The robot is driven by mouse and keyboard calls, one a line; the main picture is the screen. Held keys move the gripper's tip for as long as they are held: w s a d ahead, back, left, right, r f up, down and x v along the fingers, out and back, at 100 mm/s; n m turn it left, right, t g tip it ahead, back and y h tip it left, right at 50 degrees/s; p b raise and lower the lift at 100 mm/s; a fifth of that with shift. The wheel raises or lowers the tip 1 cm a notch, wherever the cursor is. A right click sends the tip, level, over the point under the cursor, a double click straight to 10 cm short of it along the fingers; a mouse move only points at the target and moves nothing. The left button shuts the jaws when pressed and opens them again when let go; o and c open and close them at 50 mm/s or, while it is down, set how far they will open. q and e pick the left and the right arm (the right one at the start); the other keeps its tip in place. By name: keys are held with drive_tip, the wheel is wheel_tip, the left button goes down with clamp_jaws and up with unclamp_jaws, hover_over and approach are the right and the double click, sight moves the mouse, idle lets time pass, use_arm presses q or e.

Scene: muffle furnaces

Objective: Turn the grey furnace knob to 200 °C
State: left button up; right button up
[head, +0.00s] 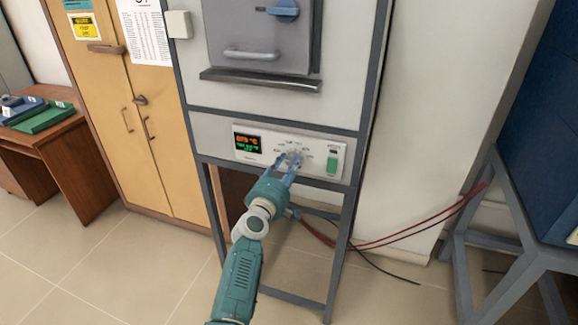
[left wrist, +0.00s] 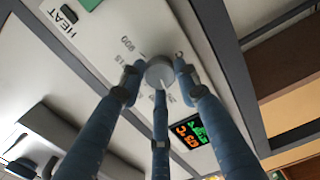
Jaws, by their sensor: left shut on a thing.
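The grey knob (left wrist: 159,72) is a small round dial on the white control panel (head: 318,149) of the grey furnace. My left gripper (head: 293,160) reaches it from below in the head view. In the left wrist view, the three blue fingers of the left gripper (left wrist: 158,80) close around the knob, with their tips at its sides. A light mark shows on the knob's lower edge there; I cannot tell which number it points to. Printed numbers ring the knob, partly hidden by the fingers. My right gripper is not in view.
A display (head: 248,144) with orange and green digits is left of the knob. A green switch (head: 332,162) is to its right. The furnace door (head: 262,35) with its handle is above. The frame legs (head: 338,240) and loose cables (head: 390,238) are below.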

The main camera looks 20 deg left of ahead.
use_arm(q)
drive_tip(key=shift+a+r, duration=0.3)
drive_tip(key=shift+r, duration=0.05)
drive_tip(key=o, duration=1.1)
drive_tip(key=shift+f, duration=0.1)
drive_tip(key=shift+o, duration=0.2)
drive_tip(key=shift+f, duration=0.15)
drive_tip(key=shift+d, duration=0.15)
